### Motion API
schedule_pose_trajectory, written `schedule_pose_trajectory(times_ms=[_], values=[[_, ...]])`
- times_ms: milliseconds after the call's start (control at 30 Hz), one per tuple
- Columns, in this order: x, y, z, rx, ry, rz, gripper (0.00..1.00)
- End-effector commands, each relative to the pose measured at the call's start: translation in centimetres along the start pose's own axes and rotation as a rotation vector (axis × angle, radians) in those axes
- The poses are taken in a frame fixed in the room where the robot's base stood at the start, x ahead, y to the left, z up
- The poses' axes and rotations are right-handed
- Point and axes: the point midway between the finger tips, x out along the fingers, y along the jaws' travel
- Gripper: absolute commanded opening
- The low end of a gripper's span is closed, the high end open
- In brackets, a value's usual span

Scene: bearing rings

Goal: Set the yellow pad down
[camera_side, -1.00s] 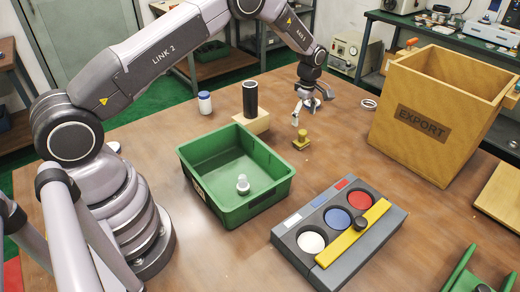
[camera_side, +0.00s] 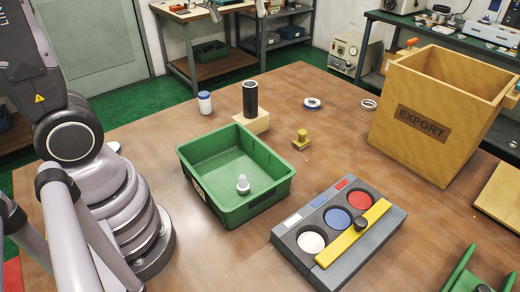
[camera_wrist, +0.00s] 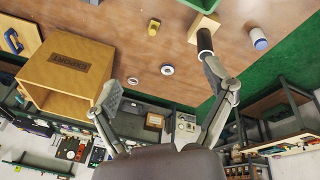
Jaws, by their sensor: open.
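A small yellow piece with a square base and a knob (camera_side: 301,141) stands upright on the brown table, right of the green bin; I take it for the yellow pad. It also shows in the wrist view (camera_wrist: 153,27) near the top. My gripper (camera_wrist: 159,72) is open, with its two fingers wide apart and nothing seen between them in contact. The yellow piece is apart from both fingers. My gripper is outside the side view.
A blue-and-white ring (camera_side: 312,103) and a pale ring (camera_side: 369,104) lie behind the yellow piece. A green bin (camera_side: 205,190) holds a grey part. A black cylinder (camera_side: 250,98) stands on a wooden block. The grey fixture (camera_side: 345,262) and EXPORT box (camera_side: 405,150) stand right.

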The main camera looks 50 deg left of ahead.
Motion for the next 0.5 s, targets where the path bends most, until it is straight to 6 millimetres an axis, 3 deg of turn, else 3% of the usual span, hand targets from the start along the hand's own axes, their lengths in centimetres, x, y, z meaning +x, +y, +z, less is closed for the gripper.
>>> schedule_pose_trajectory(times_ms=[33,100,233,400,500], values=[[-1.8,-1.5,2.1,0.083,0.029,0.02,0.82],[-3.4,-3.5,5.0,0.211,0.06,0.037,0.82],[-4.6,-6.8,9.6,0.418,0.116,0.055,0.82],[-4.6,-9.3,13.2,0.588,0.163,0.062,0.82],[-4.4,-9.9,14.0,0.629,0.174,0.062,0.82]])
